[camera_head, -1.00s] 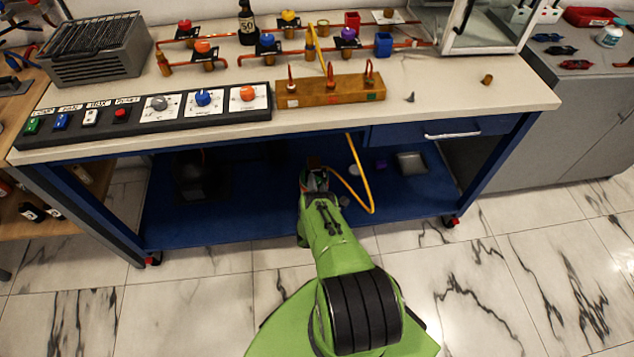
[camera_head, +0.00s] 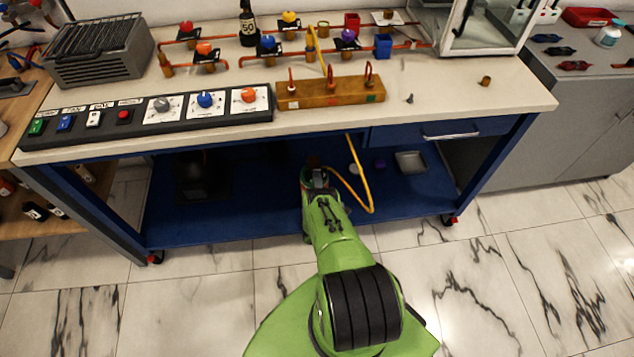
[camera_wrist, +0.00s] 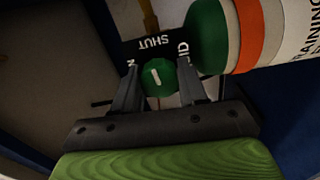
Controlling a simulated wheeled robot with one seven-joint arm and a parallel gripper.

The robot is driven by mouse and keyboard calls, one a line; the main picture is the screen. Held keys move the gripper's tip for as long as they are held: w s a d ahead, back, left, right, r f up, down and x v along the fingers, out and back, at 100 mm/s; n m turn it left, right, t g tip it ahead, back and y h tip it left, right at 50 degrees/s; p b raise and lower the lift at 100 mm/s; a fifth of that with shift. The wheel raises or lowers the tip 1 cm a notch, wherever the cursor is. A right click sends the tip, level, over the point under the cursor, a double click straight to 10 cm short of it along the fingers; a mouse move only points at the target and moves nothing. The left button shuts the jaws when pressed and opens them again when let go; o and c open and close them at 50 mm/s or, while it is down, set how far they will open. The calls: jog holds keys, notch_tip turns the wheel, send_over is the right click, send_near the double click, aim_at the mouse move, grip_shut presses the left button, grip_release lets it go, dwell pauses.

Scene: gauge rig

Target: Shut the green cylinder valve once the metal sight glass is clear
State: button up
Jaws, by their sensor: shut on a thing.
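In the wrist view my gripper (camera_wrist: 158,84) is shut on the round green valve knob (camera_wrist: 158,73), one finger on each side. The knob has a white mark on its face. A dark plate (camera_wrist: 152,45) behind it reads "SHUT", with other lettering partly covered. The gas cylinder (camera_wrist: 212,35) lies to the right, with a green end, an orange band and a white label. In the head view my gripper is below the bench edge, its fingers too small to make out. I cannot tell which bench fitting is the metal sight glass, or whether it is clear.
A yellow hose (camera_head: 371,195) runs from near my gripper up to the bench. The blue lower shelf (camera_head: 245,215) surrounds my forearm's end. Above are a switch panel (camera_head: 150,124), a wooden block (camera_head: 330,92) and several coloured valves on copper pipes. The drawer (camera_head: 440,132) is shut.

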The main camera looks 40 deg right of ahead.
jog(key=shift+m, duration=0.6)
jog(key=o, duration=1.1)
jog(key=shift+c, duration=0.2)
jog(key=shift+f, duration=0.15)
